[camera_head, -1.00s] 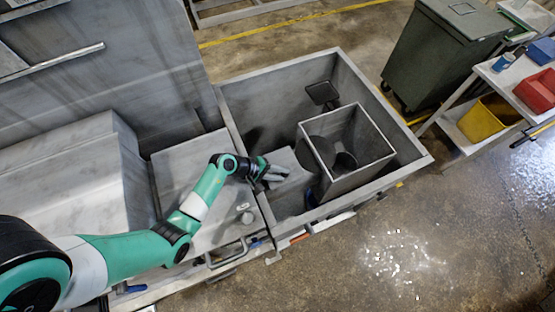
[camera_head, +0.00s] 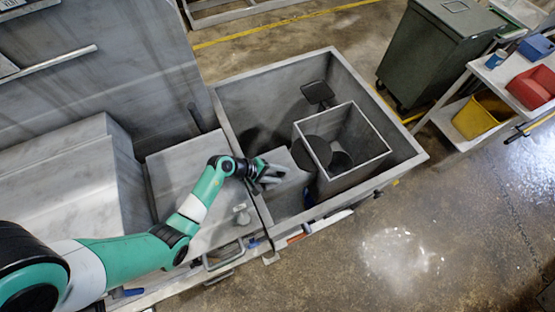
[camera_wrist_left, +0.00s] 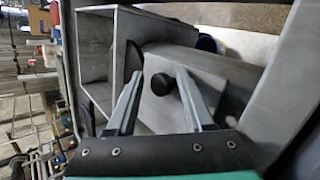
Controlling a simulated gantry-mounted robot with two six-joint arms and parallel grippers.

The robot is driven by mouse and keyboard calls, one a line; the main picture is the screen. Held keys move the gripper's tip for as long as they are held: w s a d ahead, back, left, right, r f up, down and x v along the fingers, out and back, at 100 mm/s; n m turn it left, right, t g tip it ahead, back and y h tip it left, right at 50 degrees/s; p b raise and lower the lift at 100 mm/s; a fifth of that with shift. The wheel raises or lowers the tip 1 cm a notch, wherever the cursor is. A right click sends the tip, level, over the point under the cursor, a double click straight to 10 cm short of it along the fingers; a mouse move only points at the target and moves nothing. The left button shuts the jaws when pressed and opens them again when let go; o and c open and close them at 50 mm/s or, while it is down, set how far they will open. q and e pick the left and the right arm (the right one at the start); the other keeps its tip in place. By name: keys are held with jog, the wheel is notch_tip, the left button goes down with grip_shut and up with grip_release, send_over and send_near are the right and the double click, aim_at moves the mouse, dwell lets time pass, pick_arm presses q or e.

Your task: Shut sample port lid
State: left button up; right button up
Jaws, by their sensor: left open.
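A flat grey plate with a round black knob (camera_wrist_left: 162,84), which looks like the sample port lid, lies beyond my left gripper in the wrist view. The plate (camera_head: 290,194) also shows in the head view, inside the grey bin and beside an open square box (camera_head: 350,178). My left gripper (camera_head: 275,178) is over the bin's left part, partly covering the plate. In the wrist view my left gripper (camera_wrist_left: 160,74) is open, its fingers on either side of the knob. I cannot tell whether they touch it. My right gripper is not in view.
The walled grey bin (camera_head: 275,77) surrounds the box, with a dark square piece (camera_head: 318,93) behind it. A dark green wheeled bin (camera_head: 435,55) and a cart with a red tray (camera_head: 533,88) and yellow bin (camera_head: 482,116) stand right. The front right floor is clear.

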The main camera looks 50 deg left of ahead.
pick_arm(q)
jog(key=shift+s+d+f, duration=0.1)
jog(key=shift+s+f, duration=0.1)
jog(key=shift+f, duration=0.1)
jog(key=shift+r, duration=0.15)
jog(key=p+v, duration=0.9)
jog(key=v, duration=0.2)
jog(key=shift+r, duration=0.4)
